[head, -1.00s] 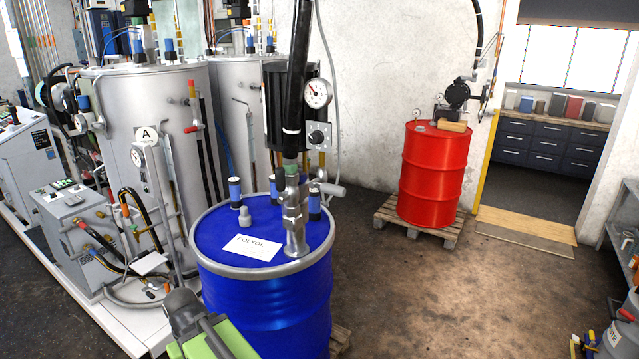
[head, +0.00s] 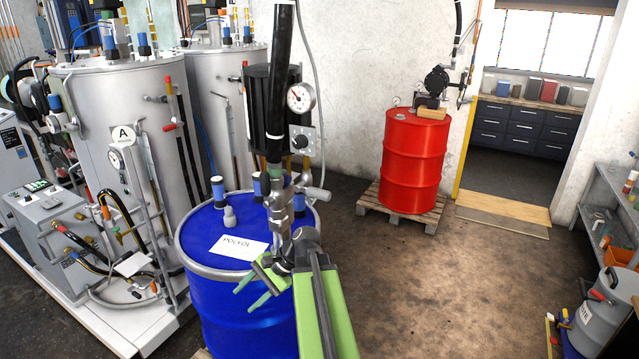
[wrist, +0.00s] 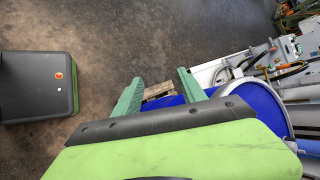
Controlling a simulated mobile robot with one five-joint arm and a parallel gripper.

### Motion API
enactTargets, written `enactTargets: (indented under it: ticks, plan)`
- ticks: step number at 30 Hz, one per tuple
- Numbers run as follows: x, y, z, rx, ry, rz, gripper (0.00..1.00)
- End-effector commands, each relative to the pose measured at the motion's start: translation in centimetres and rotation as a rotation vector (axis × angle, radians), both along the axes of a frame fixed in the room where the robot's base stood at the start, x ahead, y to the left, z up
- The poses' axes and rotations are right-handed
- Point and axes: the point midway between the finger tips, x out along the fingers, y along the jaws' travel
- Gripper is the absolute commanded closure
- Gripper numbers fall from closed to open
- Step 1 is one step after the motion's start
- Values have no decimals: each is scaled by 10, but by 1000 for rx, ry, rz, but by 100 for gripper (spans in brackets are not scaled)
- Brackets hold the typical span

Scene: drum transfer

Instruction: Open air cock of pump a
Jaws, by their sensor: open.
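The pump (head: 262,108) with a black body stands upright on the blue POLYOL drum (head: 235,305) in the head view. It carries a round gauge (head: 300,97), a grey box with a black knob (head: 300,141) and a grey handle-like part (head: 316,194) sticking out to the right. I cannot tell which part is the air cock or how it is set. My gripper (head: 247,297) is open and empty in front of the drum, below the pump's parts, its fingers pointing left. The wrist view shows its green fingers (wrist: 159,78) apart, with part of the blue drum (wrist: 258,105) beyond.
A red drum (head: 411,165) with another pump stands on a pallet (head: 400,213) by the wall. Large grey tanks (head: 120,95) and a control unit (head: 50,220) stand at left. A waste bin (head: 600,310) and shelves are at right. The floor between is clear.

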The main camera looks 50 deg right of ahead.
Motion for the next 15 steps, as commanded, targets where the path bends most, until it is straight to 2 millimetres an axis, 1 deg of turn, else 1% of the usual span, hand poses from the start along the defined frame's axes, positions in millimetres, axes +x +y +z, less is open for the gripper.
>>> enactTargets:
  ticks: [1,2,3,5,6,8,9,12,15]
  plan:
    - [-11,-42,32,107,-16,-149,51]
    - [-19,-64,48,176,-27,-233,51]
    - [-30,-94,69,270,-46,-339,51]
    - [-53,-138,101,412,-81,-486,51]
    - [-71,-166,122,501,-108,-571,51]
    - [-99,-203,152,628,-152,-678,51]
    - [-119,-225,170,703,-180,-736,51]
    - [-161,-265,204,850,-245,-835,51]
    - [-190,-286,223,938,-286,-883,51]
